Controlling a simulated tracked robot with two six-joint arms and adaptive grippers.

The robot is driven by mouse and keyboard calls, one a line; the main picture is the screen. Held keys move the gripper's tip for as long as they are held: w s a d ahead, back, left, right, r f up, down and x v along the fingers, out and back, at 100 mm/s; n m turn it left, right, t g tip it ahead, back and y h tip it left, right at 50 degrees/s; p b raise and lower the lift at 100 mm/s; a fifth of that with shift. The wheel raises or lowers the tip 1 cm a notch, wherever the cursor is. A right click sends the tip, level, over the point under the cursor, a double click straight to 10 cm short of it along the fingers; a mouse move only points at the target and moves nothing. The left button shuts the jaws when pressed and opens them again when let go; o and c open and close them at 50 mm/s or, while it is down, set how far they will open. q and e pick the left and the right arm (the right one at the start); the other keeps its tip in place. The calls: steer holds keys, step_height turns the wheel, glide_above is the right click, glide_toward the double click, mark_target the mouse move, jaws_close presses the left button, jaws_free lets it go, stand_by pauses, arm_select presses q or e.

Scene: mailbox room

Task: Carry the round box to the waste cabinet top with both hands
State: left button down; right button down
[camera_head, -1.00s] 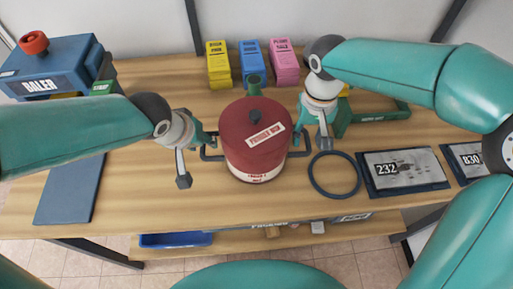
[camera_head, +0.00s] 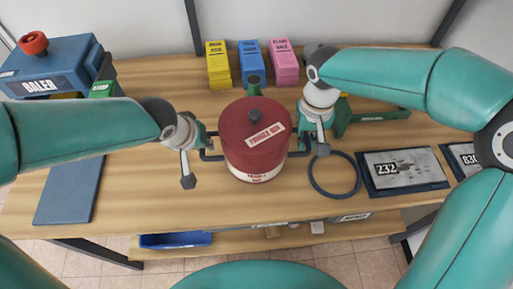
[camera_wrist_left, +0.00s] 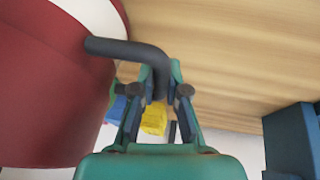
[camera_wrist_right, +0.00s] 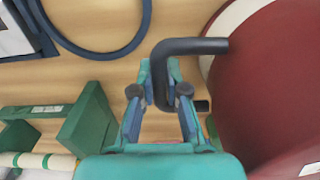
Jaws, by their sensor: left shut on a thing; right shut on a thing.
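The round box (camera_head: 255,145) is dark red with a white band near its base, a label on its lid and a dark knob. It appears upright over the middle of the wooden table; I cannot tell if it is clear of the surface. My left gripper (camera_head: 207,138) is shut on its left dark bar handle, which shows in the left wrist view (camera_wrist_left: 125,50). My right gripper (camera_head: 303,134) is shut on its right handle, seen in the right wrist view (camera_wrist_right: 190,46). I cannot identify the waste cabinet top in these views.
A blue baler (camera_head: 50,68) stands at the back left, beside a blue panel (camera_head: 70,190). Yellow (camera_head: 218,65), blue (camera_head: 254,63) and pink (camera_head: 283,62) boxes stand behind. A dark ring (camera_head: 334,193) and a plate marked 232 (camera_head: 405,187) lie right. A green frame (camera_head: 375,116) lies behind.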

arm_select(q)
steer(key=shift+r, duration=0.15)
arm_select(e)
steer(key=shift+r, duration=0.15)
